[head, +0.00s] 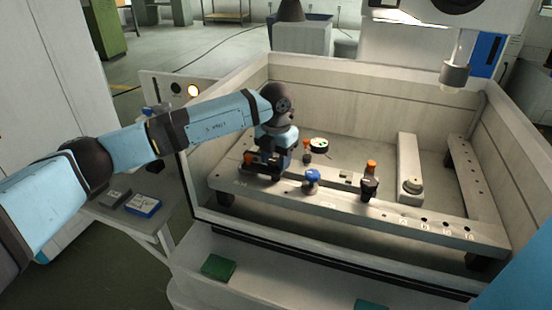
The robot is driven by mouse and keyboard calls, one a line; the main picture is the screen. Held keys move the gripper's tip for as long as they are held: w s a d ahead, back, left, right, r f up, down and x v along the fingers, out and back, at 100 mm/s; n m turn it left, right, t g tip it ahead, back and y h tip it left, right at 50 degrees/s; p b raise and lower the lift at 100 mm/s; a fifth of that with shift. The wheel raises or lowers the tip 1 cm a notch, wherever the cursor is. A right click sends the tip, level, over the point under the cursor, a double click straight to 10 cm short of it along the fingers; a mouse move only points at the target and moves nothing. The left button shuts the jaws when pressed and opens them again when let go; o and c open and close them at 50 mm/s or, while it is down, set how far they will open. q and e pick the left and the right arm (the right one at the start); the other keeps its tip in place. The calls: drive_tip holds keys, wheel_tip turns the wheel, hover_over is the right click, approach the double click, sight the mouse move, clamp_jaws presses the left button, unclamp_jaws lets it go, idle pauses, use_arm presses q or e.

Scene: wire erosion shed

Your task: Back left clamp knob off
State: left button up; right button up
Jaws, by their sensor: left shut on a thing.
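My left gripper (265,170) reaches in from the left and points down at the left end of the front rail (340,200) in the machine tank. It is shut at the left clamp there. An orange part (249,156), which looks like the left clamp knob, shows beside the dark fingers. The gripper hides most of it and the clamp below. A second clamp with an orange top (371,167) and black body stands upright farther right on the rail, apart from the gripper. My right gripper is not in view.
A blue knob-like piece (312,178) stands on the rail just right of my left gripper. Another orange-topped piece (306,147) and a round dark-rimmed dial (320,145) are behind it. The machine head's nozzle (456,74) hangs at the right. Tank walls (350,85) surround the rails.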

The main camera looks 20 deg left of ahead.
sight(276, 162)
use_arm(q)
drive_tip(key=o, duration=0.9)
drive_tip(key=shift+o, duration=0.2)
drive_tip(key=shift+r, duration=0.1)
wheel_tip(276, 162, up, 14)
drive_tip(key=shift+b, duration=0.35)
drive_tip(key=shift+s+f, duration=0.1)
drive_tip(key=shift+f, duration=0.15)
